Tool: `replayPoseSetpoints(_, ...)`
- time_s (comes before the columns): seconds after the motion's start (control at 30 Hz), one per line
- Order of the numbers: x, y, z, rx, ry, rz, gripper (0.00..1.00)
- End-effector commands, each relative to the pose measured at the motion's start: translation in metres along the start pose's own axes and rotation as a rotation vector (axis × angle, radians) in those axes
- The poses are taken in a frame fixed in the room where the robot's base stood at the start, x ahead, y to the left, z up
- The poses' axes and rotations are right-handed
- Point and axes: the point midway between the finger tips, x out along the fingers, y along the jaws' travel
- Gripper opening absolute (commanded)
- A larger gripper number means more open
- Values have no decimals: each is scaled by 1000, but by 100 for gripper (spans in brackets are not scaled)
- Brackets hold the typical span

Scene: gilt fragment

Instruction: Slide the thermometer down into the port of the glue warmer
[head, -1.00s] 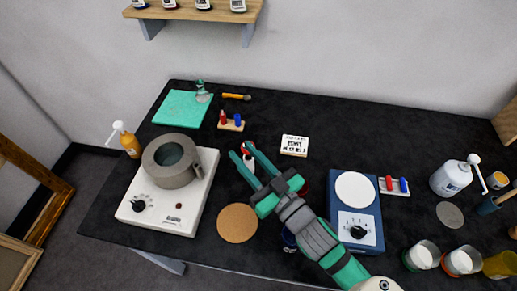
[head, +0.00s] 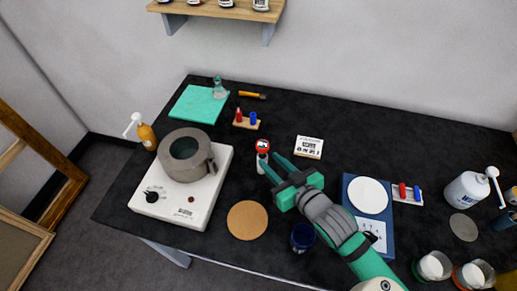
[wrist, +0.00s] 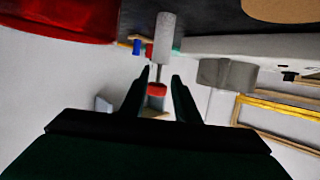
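The thermometer (head: 263,146) has a round red-rimmed head and stands upright in a pale cylinder on the dark table. In the wrist view its red head (wrist: 157,90), thin stem and the grey-white cylinder (wrist: 165,38) show in line between my finger outlines. My gripper (head: 267,161) is open with its fingertips at the thermometer's right; I cannot tell whether they reach around it. The gripper also shows in the wrist view (wrist: 161,73). The glue warmer (head: 207,203) is a white base with a grey pot at left. A boss (head: 211,165) projects from the pot's right side; its opening is unclear.
A cork disc (head: 247,220) lies right of the warmer, with a dark blue cup (head: 303,238) nearby. A red-and-blue peg rack (head: 246,121) and a printed white block (head: 309,147) stand behind. A blue appliance (head: 378,229) is at right. An orange pump bottle (head: 147,136) is at left.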

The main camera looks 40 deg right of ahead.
Motion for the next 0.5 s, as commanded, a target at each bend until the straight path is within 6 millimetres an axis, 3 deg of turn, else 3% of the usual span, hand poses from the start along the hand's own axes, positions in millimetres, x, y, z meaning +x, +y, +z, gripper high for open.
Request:
replayPoseSetpoints(0.2, 32, -1, -1, 0, 2, -2, 28)
replayPoseSetpoints(0.5, 50, 0, -1, 1, 1, -1, 28)
